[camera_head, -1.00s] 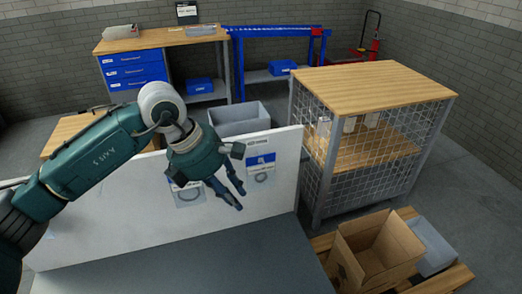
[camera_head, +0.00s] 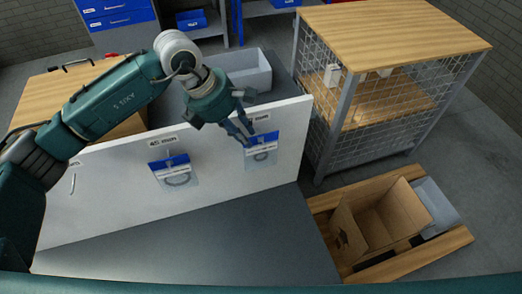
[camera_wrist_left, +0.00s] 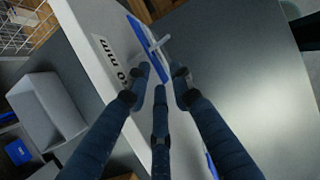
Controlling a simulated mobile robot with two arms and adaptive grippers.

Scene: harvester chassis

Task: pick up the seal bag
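Two clear seal bags with blue headers hang on an upright white board (camera_head: 110,205). The left bag (camera_head: 172,172) hangs free, and a grey ring shows in it. The right bag (camera_head: 262,150) is at the fingertips of my left gripper (camera_head: 246,133). In the left wrist view, the gripper's fingers (camera_wrist_left: 162,75) are spread, with the blue header and a pale hook (camera_wrist_left: 154,45) just beyond and between the tips. I cannot tell whether a finger touches the bag. My right gripper is not in view.
A grey bin (camera_head: 243,72) stands behind the board. A mesh-sided cabinet (camera_head: 385,110) with a wooden top stands to the right. An open cardboard box (camera_head: 385,225) and a grey tray (camera_head: 436,205) sit on a wooden pallet at lower right. The grey surface (camera_head: 200,255) before the board is clear.

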